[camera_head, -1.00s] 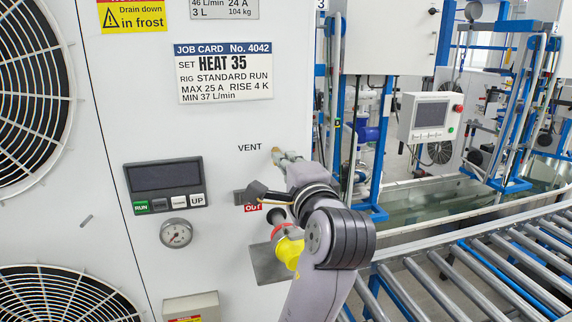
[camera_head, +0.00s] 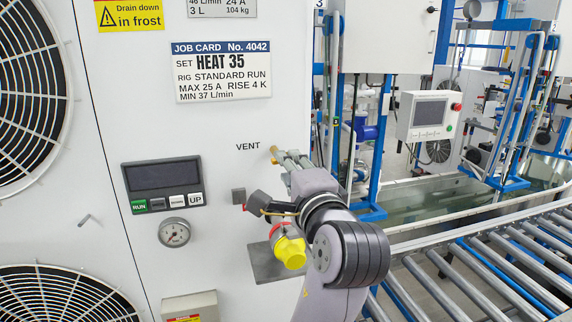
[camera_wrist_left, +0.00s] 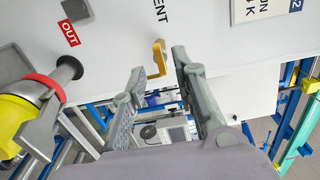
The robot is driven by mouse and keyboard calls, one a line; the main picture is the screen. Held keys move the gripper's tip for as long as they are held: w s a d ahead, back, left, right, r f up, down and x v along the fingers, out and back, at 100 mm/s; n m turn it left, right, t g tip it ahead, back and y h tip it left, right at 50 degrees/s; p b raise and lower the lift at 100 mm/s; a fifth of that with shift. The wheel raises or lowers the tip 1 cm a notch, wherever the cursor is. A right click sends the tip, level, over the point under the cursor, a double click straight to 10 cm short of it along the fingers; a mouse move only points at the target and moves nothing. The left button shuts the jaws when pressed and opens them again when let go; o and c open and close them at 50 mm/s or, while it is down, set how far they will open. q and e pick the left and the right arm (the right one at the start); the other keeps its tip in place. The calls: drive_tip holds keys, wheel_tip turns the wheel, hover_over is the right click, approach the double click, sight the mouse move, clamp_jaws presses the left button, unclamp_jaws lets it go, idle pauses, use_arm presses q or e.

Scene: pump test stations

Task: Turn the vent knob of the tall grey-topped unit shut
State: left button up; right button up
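The vent knob (camera_head: 274,149) is a small brass piece beside the word VENT on the tall unit's white front panel (camera_head: 100,110). The unit's top is out of view. In the left wrist view the brass knob (camera_wrist_left: 161,56) shows as a bent lever. My left gripper (camera_head: 288,158) is at the knob, reaching in from the right. In the left wrist view its two fingers (camera_wrist_left: 159,66) are apart, one on each side of the knob in the picture. I cannot tell whether either finger touches it. My right gripper is not in view.
A roller conveyor (camera_head: 480,265) runs at right.

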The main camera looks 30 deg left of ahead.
use_arm(q)
drive_tip(key=v, duration=0.4)
drive_tip(key=shift+s+d, duration=0.25)
drive_tip(key=shift+d, duration=0.05)
drive_tip(key=shift+a, duration=0.1)
